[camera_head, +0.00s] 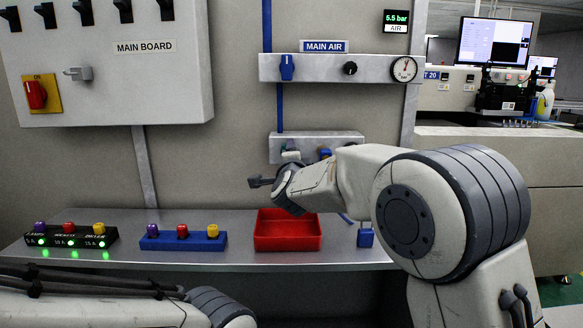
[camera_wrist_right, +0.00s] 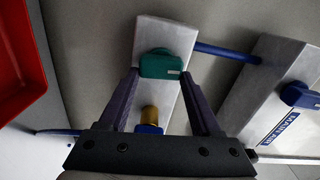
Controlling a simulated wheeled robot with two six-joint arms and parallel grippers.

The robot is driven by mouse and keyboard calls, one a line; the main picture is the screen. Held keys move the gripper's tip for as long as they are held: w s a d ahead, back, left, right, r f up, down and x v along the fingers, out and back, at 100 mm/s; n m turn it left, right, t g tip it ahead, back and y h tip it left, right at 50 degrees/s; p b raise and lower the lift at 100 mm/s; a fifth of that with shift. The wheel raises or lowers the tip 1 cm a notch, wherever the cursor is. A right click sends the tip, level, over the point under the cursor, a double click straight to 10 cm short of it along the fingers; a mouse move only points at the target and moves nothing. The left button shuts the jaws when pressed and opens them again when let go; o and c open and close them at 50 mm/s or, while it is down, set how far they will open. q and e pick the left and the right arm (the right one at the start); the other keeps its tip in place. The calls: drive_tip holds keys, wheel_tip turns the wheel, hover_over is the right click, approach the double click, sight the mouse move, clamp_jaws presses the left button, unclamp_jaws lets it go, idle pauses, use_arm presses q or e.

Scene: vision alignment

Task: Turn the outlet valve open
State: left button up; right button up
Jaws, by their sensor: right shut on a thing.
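In the right wrist view a green valve handle (camera_wrist_right: 160,64) sits on a light grey block (camera_wrist_right: 165,32). It lies across the block's length. My right gripper (camera_wrist_right: 160,75) is shut on this handle, one finger at each end. A brass fitting (camera_wrist_right: 150,115) shows between the fingers. In the head view the grey block (camera_head: 350,139) is on the wall below the main air panel. My right wrist is in front of its lower part, and the fingers and green handle cannot be made out there. My left gripper is out of view.
The main air panel (camera_head: 345,68) has a blue handle (camera_head: 287,67), a black knob and a gauge (camera_head: 404,69). The display (camera_head: 396,18) reads 5.5 bar. On the bench are a red tray (camera_head: 287,243), a blue padlock (camera_head: 365,238) and a blue rack (camera_head: 160,243).

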drive_tip(key=shift+f+m+b, duration=0.15)
drive_tip(key=shift+m+b, duration=0.4)
drive_tip(key=shift+m, duration=0.05)
drive_tip(key=o, duration=1.4)
drive_tip(key=shift+d, duration=0.1)
drive_tip(key=shift+s, duration=0.15)
drive_tip(key=s, duration=1)
drive_tip(key=shift+s, duration=0.1)
